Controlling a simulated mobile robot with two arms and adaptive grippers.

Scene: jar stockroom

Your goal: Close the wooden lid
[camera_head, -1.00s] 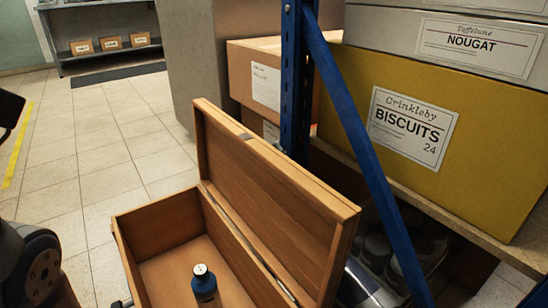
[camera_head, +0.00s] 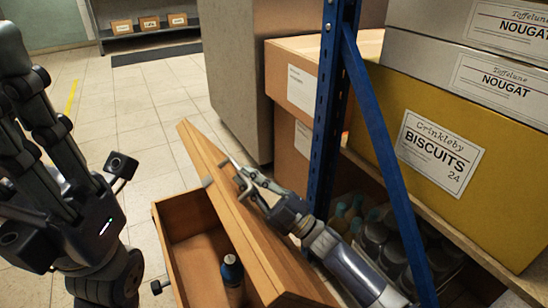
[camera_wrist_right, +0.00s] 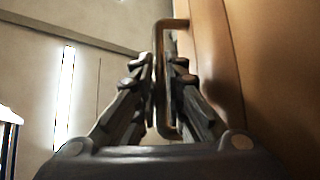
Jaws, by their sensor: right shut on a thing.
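The wooden box (camera_head: 168,224) stands open-topped at lower middle in the head view. Its wooden lid (camera_head: 222,203) leans over it, tilted and partly lowered, hiding much of the inside. My right gripper (camera_head: 243,178) reaches in from the right and is shut on the metal handle (camera_wrist_right: 161,70) of the lid. In the right wrist view the handle lies between the fingers, with the lid's wooden face on the right. A dark bottle with a white cap (camera_head: 231,271) stands inside the box. My left gripper (camera_head: 85,215) shows dark at the left, apart from the box; its finger opening is unclear.
A blue rack post (camera_head: 328,110) and diagonal brace stand close to my right arm. The yellow biscuit carton (camera_head: 390,110) and grey nougat cartons (camera_head: 420,55) sit on the shelf. Jars (camera_head: 375,228) stand below. Tiled floor (camera_head: 150,110) is free behind the box.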

